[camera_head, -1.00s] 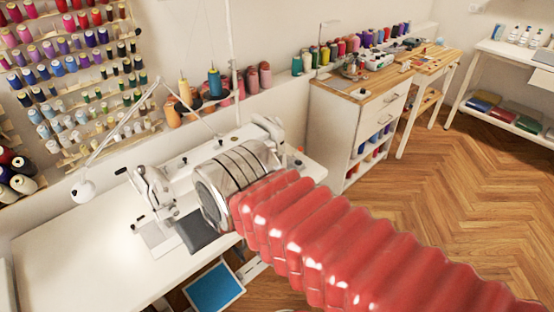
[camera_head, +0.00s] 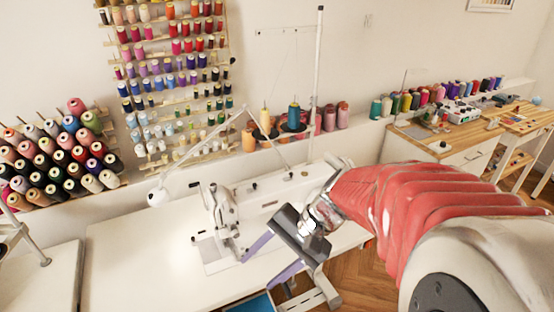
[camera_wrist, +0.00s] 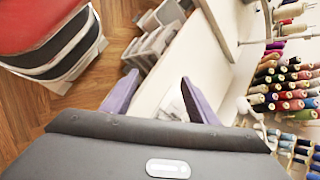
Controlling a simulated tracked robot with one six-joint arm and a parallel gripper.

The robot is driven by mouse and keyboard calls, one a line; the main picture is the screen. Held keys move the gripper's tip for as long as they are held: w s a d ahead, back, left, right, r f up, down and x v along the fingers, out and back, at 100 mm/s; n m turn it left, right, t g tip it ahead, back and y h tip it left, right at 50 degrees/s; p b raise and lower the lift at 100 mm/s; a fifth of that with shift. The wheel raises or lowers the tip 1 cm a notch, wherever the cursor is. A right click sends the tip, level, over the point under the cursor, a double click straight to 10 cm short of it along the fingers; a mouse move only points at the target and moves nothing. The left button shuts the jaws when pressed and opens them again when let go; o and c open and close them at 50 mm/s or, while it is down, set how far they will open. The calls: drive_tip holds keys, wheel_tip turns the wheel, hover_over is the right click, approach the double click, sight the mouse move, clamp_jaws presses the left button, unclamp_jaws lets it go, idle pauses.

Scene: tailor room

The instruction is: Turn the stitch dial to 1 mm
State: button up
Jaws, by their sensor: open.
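The white sewing machine (camera_head: 219,214) stands on the white sewing table (camera_head: 130,255) in the head view. Its needle end is at the left and its arm runs back to the right. I cannot make out the stitch dial. My gripper (camera_head: 256,272) is in front of the machine, lower right of its needle end, with its two purple fingers pointing down and left. The fingers are apart with nothing visible held between them. My gripper and red-sleeved arm cover part of the machine's right side. The fingers also show spread in the wrist view (camera_wrist: 160,77).
A thin white lamp (camera_head: 159,195) and a thread stand (camera_head: 318,80) rise behind the machine. Thread racks (camera_head: 170,75) line the wall. A wooden-topped cabinet (camera_head: 440,140) stands at the right. The left part of the sewing table is clear.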

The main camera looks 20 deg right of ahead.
drive_tip(key=w+d+f+m+t+y, duration=0.1)
drive_tip(key=w+d+f+m+t, duration=0.1)
drive_tip(key=w+d+m+t, duration=0.5)
drive_tip(key=w+d+f+m+t+y, duration=0.2)
drive_tip(key=d+m, duration=0.4)
drive_tip(key=d, duration=0.3)
drive_tip(key=s+d+f+m+t+h, duration=0.1)
drive_tip(key=d+f+m+t+h, duration=0.1)
drive_tip(key=d, duration=0.5)
drive_tip(key=s+d+f+m+t+h, duration=0.1)
drive_tip(key=d+f+m+t+h, duration=0.1)
drive_tip(key=d, duration=0.5)
drive_tip(key=s+d+f+m+t+h, duration=0.2)
drive_tip(key=d+f+m+h, duration=0.1)
drive_tip(key=d+m+h, duration=0.2)
drive_tip(key=d+m, duration=0.2)
drive_tip(key=shift+d+f+t+h, duration=0.3)
drive_tip(key=shift+f+h, duration=0.05)
drive_tip(key=shift+h, duration=0.05)
drive_tip(key=shift+w, duration=0.2)
drive_tip(key=w, duration=1.3)
drive_tip(key=shift+w+a, duration=0.25)
drive_tip(key=shift+w, duration=0.05)
drive_tip(key=shift+c, duration=0.5)
